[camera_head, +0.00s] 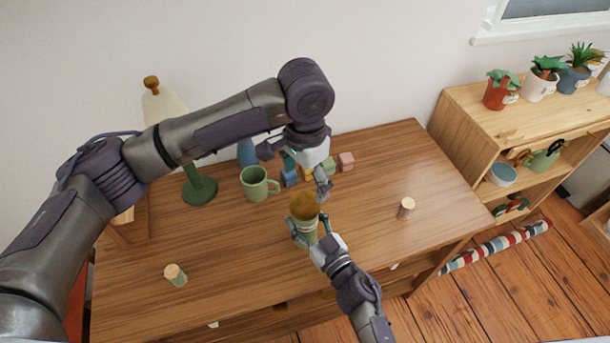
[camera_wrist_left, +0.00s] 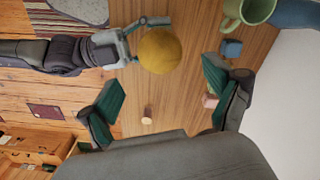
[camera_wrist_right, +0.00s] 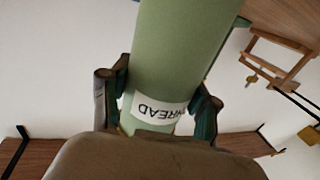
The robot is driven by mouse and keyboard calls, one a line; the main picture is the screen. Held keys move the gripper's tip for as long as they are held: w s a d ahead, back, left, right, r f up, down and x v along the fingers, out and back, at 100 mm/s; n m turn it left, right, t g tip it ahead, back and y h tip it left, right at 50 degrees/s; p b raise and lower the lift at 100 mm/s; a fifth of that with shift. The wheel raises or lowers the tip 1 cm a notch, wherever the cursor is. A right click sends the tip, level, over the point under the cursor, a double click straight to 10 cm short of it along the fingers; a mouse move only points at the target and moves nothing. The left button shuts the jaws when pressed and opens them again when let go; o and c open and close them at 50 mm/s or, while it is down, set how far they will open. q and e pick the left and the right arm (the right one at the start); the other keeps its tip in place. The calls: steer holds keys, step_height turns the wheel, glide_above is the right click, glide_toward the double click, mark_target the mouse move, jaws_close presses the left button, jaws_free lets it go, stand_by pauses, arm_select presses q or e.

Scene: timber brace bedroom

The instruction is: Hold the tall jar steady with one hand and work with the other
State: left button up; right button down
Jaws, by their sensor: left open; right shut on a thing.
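The tall jar (camera_head: 310,230) is green with a rounded mustard-brown top (camera_head: 304,206). It stands upright near the middle of the desk. My right gripper (camera_head: 311,238) is shut around its body from the front. In the right wrist view the green jar (camera_wrist_right: 185,60) fills the space between the fingers, with a white label reading "THREAD". My left gripper (camera_head: 296,170) is open and empty, above and behind the jar near the blocks. In the left wrist view the mustard top (camera_wrist_left: 159,50) lies off to the side, outside the open fingers (camera_wrist_left: 165,98).
The wooden desk (camera_head: 240,250) holds a green mug (camera_head: 256,185), several coloured blocks (camera_head: 346,161), a green lamp base (camera_head: 199,189) and two small tan cylinders, one left (camera_head: 175,275) and one right (camera_head: 406,208). A plant shelf (camera_head: 450,125) stands at right. The desk's front left is mostly clear.

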mark_target(305, 202)
arm_select(q)
step_height(305, 202, down, 8)
steer(key=shift+r, duration=0.15)
stand_by(0.4)
steer(key=c, duration=1.2)
steer(key=o, duration=1.4)
step_height(305, 202, up, 12)
steer(key=shift+r, duration=0.1)
